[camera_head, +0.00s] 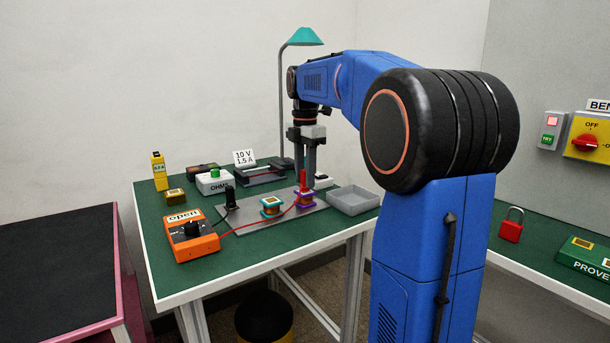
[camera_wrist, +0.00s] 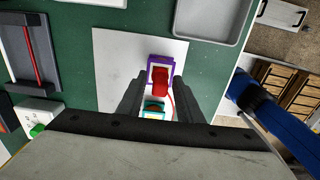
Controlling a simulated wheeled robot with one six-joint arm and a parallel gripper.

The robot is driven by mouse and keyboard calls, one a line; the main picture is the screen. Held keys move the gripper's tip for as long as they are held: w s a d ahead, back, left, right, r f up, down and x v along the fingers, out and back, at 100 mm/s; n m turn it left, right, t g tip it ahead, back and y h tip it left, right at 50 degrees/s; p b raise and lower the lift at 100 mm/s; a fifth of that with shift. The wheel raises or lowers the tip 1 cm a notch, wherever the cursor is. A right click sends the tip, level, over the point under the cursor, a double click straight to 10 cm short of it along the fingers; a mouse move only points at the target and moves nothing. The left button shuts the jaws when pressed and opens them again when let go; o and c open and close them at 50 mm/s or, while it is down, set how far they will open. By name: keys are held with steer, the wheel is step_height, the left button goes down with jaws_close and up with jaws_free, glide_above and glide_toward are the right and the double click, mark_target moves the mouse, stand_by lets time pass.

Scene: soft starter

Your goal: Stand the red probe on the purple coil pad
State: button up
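The red probe (camera_head: 303,181) stands upright on the purple coil pad (camera_head: 306,200), on a grey plate (camera_head: 248,222) on the green table. In the wrist view the probe (camera_wrist: 160,82) sits over the purple-rimmed pad (camera_wrist: 151,61), with its red lead running off to one side. My gripper (camera_head: 306,171) points down above the pad, its fingertips around the height of the probe's upper part. In the wrist view my gripper's fingers (camera_wrist: 160,79) are apart on either side of the probe, with gaps visible. The probe's exact contact with the pad is partly hidden.
A teal coil pad (camera_head: 271,207) lies beside the purple one. A black probe (camera_head: 230,197) stands at the plate's left. An orange meter (camera_head: 190,234) reads "open". A grey tray (camera_head: 353,200) is at the right. A lamp (camera_head: 303,38) stands behind.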

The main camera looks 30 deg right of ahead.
steer(key=shift+o, duration=0.7)
step_height(320, 180, up, 17)
steer(key=shift+r, duration=0.2)
steer(key=shift+a, duration=0.1)
stand_by(0.4)
steer(key=s+a+f+m+t, duration=0.2)
steer(key=s+a+f+m, duration=0.75)
steer(key=s+f, duration=0.4)
steer(key=s+a+f+m+t, duration=0.1)
steer(key=s+a+f+m, duration=0.2)
steer(key=s+f, duration=0.5)
steer(key=s+a+f+m+t, duration=0.1)
steer(key=s+a+f+m, duration=0.2)
steer(key=f, duration=1.2)
steer(key=s+m, duration=0.3)
steer(key=s, duration=0.2)
steer(key=shift+s+t, duration=0.35)
steer(key=shift+t, duration=0.05)
